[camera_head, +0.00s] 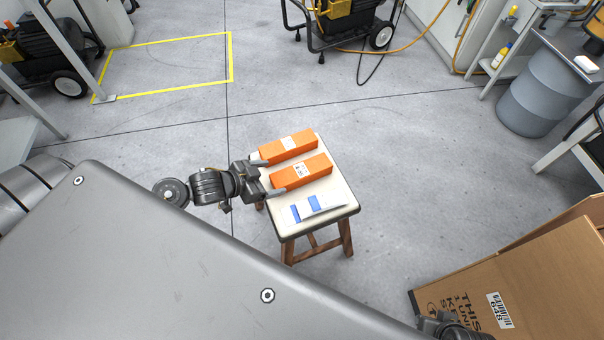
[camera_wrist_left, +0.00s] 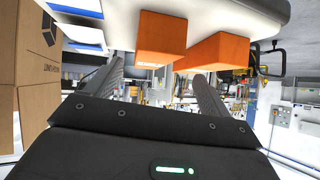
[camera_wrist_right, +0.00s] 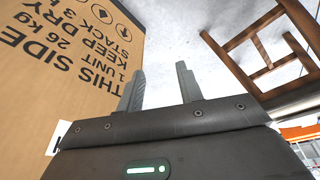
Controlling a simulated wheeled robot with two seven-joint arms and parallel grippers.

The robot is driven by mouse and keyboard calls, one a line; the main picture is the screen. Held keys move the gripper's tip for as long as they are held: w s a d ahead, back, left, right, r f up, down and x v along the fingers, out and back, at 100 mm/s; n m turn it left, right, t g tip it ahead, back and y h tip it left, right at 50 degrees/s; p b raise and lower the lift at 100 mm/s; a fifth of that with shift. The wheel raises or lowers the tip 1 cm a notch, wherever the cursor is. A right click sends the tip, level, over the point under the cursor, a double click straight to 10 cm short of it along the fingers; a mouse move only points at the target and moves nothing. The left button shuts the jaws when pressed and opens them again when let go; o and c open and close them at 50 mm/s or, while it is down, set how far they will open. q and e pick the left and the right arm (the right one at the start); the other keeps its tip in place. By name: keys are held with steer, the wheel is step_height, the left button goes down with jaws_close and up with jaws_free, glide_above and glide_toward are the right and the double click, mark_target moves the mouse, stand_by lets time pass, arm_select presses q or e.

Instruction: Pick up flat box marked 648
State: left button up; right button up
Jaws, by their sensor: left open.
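A large brown cardboard box (camera_head: 470,290) stands at the lower right, with a white barcode label (camera_head: 500,310) whose number is too small to read surely. Its printed face (camera_wrist_right: 75,60) fills the left of the right wrist view. Two orange boxes (camera_head: 288,146) (camera_head: 302,171) and blue-white flat packs (camera_head: 318,206) lie on a stool; no 648 is legible on them. My left gripper (camera_head: 267,178) is open at the left ends of the orange boxes, with nothing visibly held. My right gripper (camera_wrist_right: 158,85) is open and empty near the cardboard face.
The stool (camera_head: 346,194) has a pale top and wooden legs. A grey barrel (camera_head: 545,95) and bench stand at the right. Wheeled machines stand at the back. A yellow-marked floor square (camera_head: 165,68) is empty, and the floor around the stool is clear.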

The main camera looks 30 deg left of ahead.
mark_target(295, 172)
arm_select(q)
steer(key=shift+w+a+r+m+h, duration=0.35)
steer(key=shift+w+m+h, duration=0.05)
steer(key=shift+h, duration=0.3)
steer(key=shift+a+r+m+g+h, duration=0.15)
steer(key=shift+r+m+g+h, duration=0.2)
steer(key=shift+r+h, duration=0.45)
arm_select(e)
steer(key=shift+d+f, duration=0.15)
steer(key=shift+f, duration=0.55)
